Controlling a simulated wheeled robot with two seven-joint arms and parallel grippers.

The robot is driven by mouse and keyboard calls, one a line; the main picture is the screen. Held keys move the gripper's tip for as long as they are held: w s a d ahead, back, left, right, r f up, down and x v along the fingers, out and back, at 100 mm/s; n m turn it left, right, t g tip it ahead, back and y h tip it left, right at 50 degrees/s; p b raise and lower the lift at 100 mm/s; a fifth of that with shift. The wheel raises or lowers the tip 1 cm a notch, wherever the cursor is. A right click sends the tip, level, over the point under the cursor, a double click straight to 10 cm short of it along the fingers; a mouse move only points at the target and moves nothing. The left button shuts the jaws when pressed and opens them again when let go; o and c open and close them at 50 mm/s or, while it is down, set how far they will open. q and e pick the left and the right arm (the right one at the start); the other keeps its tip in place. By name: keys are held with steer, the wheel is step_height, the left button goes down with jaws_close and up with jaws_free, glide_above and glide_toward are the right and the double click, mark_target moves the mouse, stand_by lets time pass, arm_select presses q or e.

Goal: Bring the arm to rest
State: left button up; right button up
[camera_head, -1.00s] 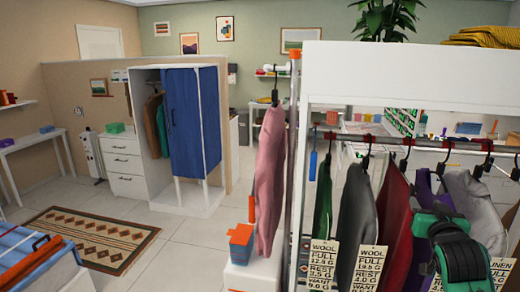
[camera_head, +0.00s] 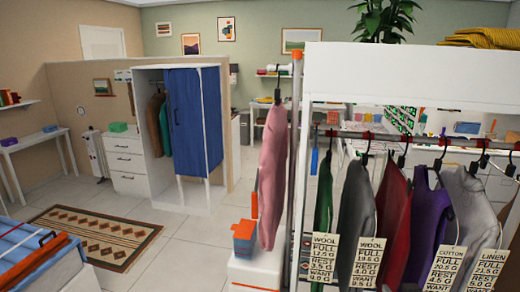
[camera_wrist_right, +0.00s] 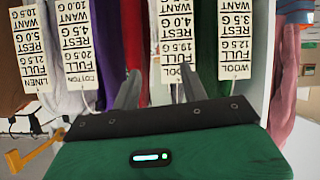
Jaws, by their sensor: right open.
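My right gripper (camera_wrist_right: 160,88) shows in the right wrist view, with its two grey fingers apart and nothing between them. It faces the row of hanging garments, and that view shows their tags upside down. In the head view the garments hang on a rail: a green one (camera_head: 324,200), a grey one (camera_head: 357,212), a dark red one (camera_head: 393,215), a purple one (camera_head: 427,215) and light grey ones (camera_head: 484,215). Paper tags (camera_head: 368,262) hang in front of several. My left gripper is not in view.
A pink garment (camera_head: 272,180) hangs at the post (camera_head: 294,150) on the rack's left. An orange and blue box (camera_head: 243,238) stands on a white unit below it. A patterned rug (camera_head: 90,235) and open floor lie left, before the blue-doored wardrobe (camera_head: 195,120).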

steer(key=s+a+f+n+g+y, duration=0.1)
steer(key=s+a+f+g, duration=0.25)
steer(key=s+f, duration=0.4)
steer(key=s+a+f+n+g+y, duration=0.15)
steer(key=s+a+f, duration=0.25)
steer(key=s, duration=0.7)
steer(key=s+a+f+n+g, duration=0.1)
steer(key=s+a+f+g, duration=0.3)
steer(key=s, duration=0.6)
step_height(320, 180, down, 32)
steer(key=g, duration=0.1)
steer(key=s+d+f, duration=0.2)
steer(key=s+f, duration=0.7)
steer(key=f, duration=0.1)
steer(key=s+d+f+g, duration=0.1)
steer(key=s+d+f, duration=0.1)
steer(key=s+f, duration=0.8)
steer(key=shift+s, duration=0.3)
